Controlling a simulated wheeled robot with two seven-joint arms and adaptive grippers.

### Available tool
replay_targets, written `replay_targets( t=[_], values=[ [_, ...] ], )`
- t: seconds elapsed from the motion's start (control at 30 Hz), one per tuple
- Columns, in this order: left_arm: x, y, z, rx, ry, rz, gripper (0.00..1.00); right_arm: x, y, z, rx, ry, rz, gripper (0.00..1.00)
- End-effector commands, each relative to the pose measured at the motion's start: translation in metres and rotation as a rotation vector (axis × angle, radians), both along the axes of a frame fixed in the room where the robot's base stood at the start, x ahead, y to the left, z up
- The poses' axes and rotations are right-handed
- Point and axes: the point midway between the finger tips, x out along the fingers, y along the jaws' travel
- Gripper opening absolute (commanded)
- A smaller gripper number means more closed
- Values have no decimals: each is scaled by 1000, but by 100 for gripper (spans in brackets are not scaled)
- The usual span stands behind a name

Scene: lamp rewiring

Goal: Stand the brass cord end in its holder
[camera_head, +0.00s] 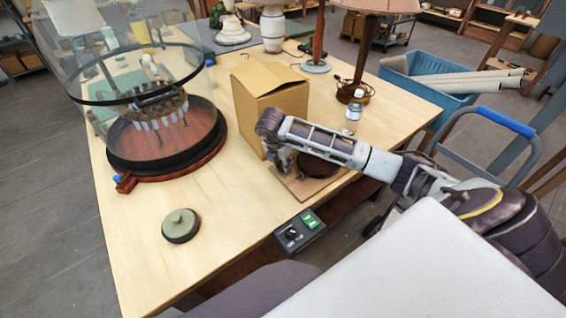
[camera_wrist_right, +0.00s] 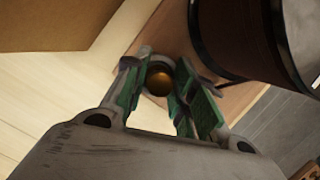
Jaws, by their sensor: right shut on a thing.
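My right gripper (camera_wrist_right: 165,88) shows in the right wrist view with its green-padded fingers shut on the brass cord end (camera_wrist_right: 160,82), seen as a round brass-coloured end. In the head view the right gripper (camera_head: 280,158) is beside the cardboard box, above a small brown board (camera_head: 300,186); the brass piece is hidden there. A dark round-sided thing (camera_wrist_right: 238,35) stands on the board, just right of the fingers in the wrist view; it also shows in the head view (camera_head: 318,166). I cannot tell whether it is the holder. My left gripper is not in view.
The open cardboard box (camera_head: 268,98) stands close to the right gripper. A bottle (camera_head: 353,113) and lamps stand behind the arm. A glass-topped round stand (camera_head: 165,140) is at left. A green-lidded round tin (camera_head: 181,225) and a switch box (camera_head: 300,232) are nearer.

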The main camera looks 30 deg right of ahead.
Motion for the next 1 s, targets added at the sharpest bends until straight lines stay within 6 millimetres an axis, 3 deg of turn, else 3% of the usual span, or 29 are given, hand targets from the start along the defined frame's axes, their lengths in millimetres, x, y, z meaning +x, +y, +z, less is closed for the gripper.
replay_targets(
  t=[0.83, 0.87, 1.0],
  values=[
    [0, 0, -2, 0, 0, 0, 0, 0, 0, -3, 0, 1, 0, 2],
    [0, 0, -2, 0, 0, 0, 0, 0, 0, -3, 0, 1, 0, 28],
    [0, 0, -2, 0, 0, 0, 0, 0, 0, -3, 0, 1, 0, 46]
  ],
)
